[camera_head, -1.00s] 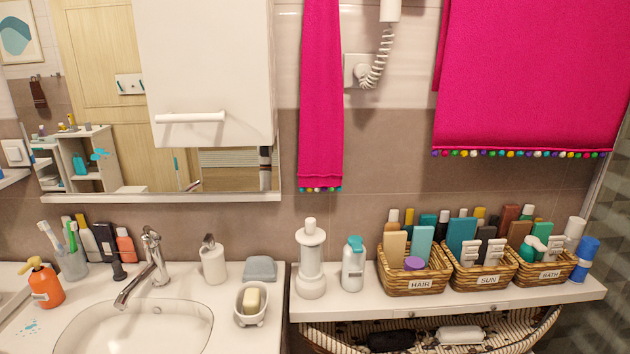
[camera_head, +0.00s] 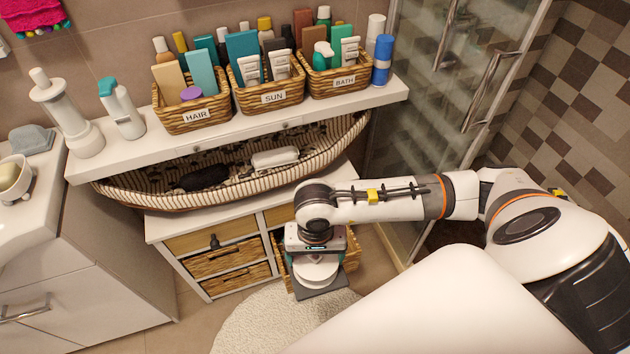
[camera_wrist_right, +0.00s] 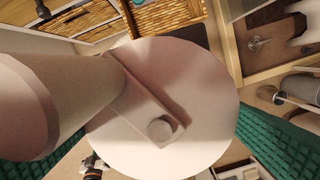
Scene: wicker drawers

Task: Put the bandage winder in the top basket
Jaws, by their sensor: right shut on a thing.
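My right gripper (camera_head: 316,272) is shut on a white piece with a round disc, which I take to be the bandage winder (camera_head: 314,270). In the right wrist view the winder (camera_wrist_right: 205,95) fills the middle, with a flat bar and a small round knob on its disc. The gripper is in front of the wicker drawer cabinet. A wicker basket (camera_head: 352,248) is pulled out at the cabinet's right side, partly hidden behind the gripper and winder. Its woven side also shows at the top of the right wrist view (camera_wrist_right: 170,16). My left gripper is out of view.
Closed wicker drawers (camera_head: 236,281) are in the cabinet's left column. A striped hammock-like basket (camera_head: 130,194) hangs under the white shelf (camera_head: 225,138), above the cabinet. The shelf holds labelled baskets of bottles. A glass shower door (camera_head: 430,90) stands at right; a round rug (camera_head: 265,320) lies below.

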